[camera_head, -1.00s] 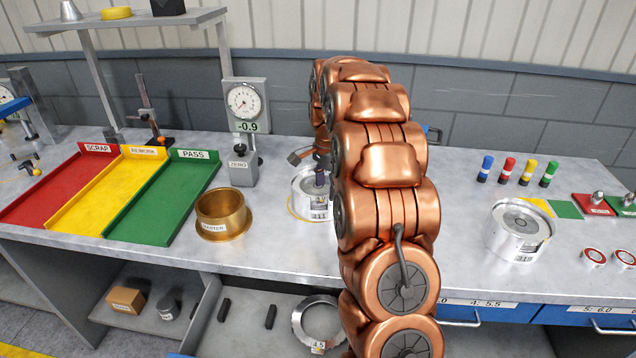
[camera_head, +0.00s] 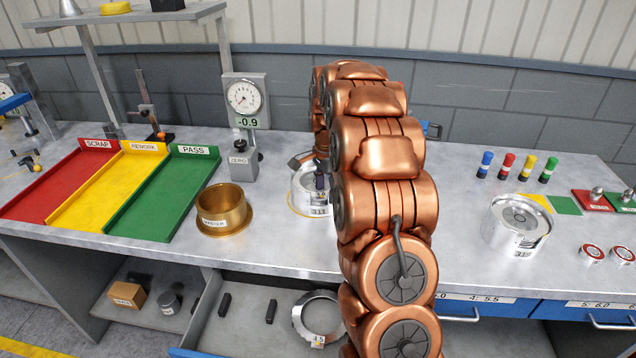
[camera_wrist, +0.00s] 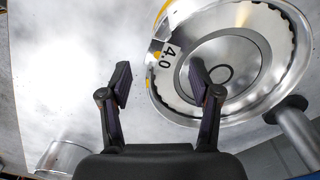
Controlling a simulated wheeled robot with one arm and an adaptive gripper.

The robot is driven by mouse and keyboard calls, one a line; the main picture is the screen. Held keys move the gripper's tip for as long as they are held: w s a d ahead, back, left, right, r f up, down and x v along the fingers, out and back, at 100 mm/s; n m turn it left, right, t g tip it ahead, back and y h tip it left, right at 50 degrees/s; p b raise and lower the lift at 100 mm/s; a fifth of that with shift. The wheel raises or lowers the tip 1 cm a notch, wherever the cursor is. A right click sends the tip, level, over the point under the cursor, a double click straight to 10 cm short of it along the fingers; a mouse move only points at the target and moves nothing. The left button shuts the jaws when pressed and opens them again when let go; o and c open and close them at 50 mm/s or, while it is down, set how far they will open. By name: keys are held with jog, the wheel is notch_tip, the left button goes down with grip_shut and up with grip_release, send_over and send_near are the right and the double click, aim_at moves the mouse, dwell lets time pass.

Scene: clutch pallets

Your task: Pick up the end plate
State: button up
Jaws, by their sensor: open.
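In the wrist view a silver plate with a tab marked 4.0 (camera_wrist: 185,85) lies in the top of a round metal drum (camera_wrist: 283,22). I take this plate to be the end plate. My gripper (camera_wrist: 160,75) is open and empty, its fingers apart by the tab side of the plate. The right finger overlaps the plate's near side in the picture; contact cannot be told. In the head view the drum (camera_head: 312,198) stands on the bench, partly hidden by my arm. My gripper (camera_head: 321,172) is small and dark above it.
A brass master ring (camera_head: 222,210) and a dial gauge (camera_head: 245,110) stand left of the drum. A second drum (camera_head: 515,235) is to the right. An open drawer below holds a tagged silver ring (camera_head: 300,318). The green PASS tray (camera_head: 165,195) lies farther left.

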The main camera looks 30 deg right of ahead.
jog(key=shift+f, duration=0.1)
dwell(0.4)
jog(key=shift+s+f, duration=0.1)
jog(key=c, duration=1.1)
grip_shut()
